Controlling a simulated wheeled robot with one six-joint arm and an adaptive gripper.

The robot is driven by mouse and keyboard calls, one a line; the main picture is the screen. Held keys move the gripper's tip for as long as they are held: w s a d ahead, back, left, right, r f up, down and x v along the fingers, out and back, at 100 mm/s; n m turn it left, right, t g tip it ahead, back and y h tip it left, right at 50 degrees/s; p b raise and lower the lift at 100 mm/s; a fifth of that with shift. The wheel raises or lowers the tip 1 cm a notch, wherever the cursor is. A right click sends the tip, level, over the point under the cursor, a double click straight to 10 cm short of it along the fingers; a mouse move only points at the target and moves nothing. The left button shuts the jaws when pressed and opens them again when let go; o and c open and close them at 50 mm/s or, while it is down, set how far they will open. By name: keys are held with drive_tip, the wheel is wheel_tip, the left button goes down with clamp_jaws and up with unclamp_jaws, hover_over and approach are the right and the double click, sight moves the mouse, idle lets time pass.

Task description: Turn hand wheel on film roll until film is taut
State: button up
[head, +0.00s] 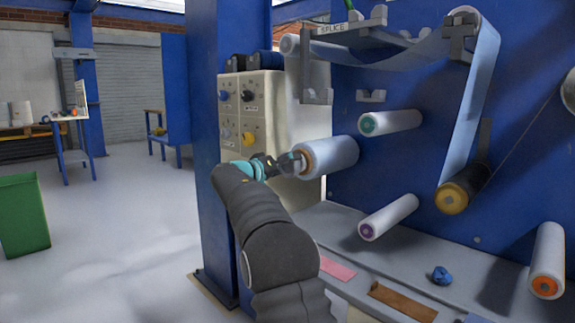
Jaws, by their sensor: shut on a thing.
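The film roll (335,156) is a pale blue-white cylinder with an orange core, mounted on the blue machine panel. My gripper (294,161) is at the near end of this roll and shut on what appears to be its hand wheel. The fingers hide most of the wheel, so its shape is unclear. Pale blue film (474,100) drops from the upper right bracket to a black roller with a yellow end (456,193). Another stretch of film (400,56) hangs in a sagging curve between the splice unit (336,30) and that bracket.
A control box with knobs (239,112) stands behind my gripper, beside a blue post (205,90). White rollers with green (395,122), purple (390,216) and orange (548,258) ends stick out at right. A grey ledge (330,225) lies below; open floor is at left.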

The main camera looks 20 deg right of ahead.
drive_tip(key=n+p, duration=0.1)
drive_tip(key=n, duration=0.3)
drive_tip(key=shift+n, duration=0.3)
drive_tip(key=n+p, duration=0.1)
drive_tip(key=n, duration=0.2)
drive_tip(key=n+p, duration=0.1)
drive_tip(key=shift+w+f+n+p, duration=0.1)
drive_tip(key=shift+f+n+p, duration=0.15)
drive_tip(key=shift+n+p, duration=0.15)
idle(0.3)
drive_tip(key=o, duration=1)
drive_tip(key=shift+o, duration=0.2)
drive_tip(key=v, duration=1.2)
